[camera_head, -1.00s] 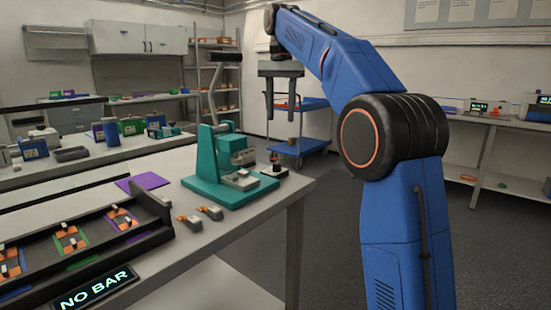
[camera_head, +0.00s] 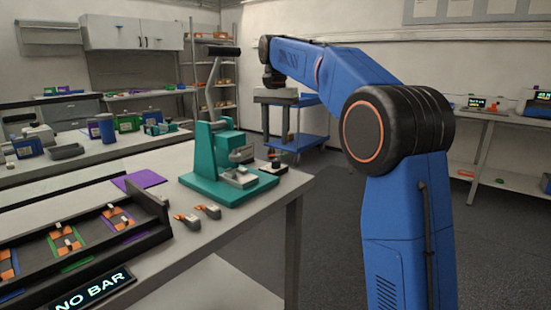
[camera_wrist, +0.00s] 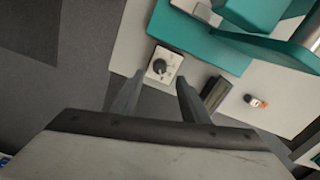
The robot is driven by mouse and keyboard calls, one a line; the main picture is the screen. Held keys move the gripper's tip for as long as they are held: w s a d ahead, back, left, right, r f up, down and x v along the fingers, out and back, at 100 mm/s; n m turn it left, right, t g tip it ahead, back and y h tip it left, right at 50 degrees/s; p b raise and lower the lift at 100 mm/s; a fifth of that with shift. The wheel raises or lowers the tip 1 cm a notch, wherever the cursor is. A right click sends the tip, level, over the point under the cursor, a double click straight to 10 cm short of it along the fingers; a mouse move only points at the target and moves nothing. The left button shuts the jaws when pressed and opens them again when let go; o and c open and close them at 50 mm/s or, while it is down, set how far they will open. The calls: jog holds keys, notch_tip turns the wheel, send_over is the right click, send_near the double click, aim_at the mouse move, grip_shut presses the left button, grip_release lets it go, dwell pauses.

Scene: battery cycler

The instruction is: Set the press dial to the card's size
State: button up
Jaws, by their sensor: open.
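The teal press (camera_head: 215,165) stands on the bench near its right end, its lever raised. Its dial is a dark round knob (camera_head: 274,165) on a pale plate at the right of the press base. In the wrist view the dial (camera_wrist: 159,66) lies beyond my fingertips, roughly in line with the gap between them. My gripper (camera_head: 276,138) is open and empty, pointing down above the bench's right end, apart from the dial. It also shows in the wrist view (camera_wrist: 156,85). I see no readable size card; a purple sheet (camera_head: 138,180) lies left of the press.
Two small grey-and-orange pieces (camera_head: 197,217) lie in front of the press. A dark rack (camera_head: 150,232) with coloured slots and a "NO BAR" sign (camera_head: 92,290) are at the front left. A blue cart (camera_head: 310,140) stands beyond the bench. Open floor lies right of the bench.

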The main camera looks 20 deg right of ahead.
aim_at(276, 160)
notch_tip(276, 160, down, 8)
dwell(0.4)
grip_shut()
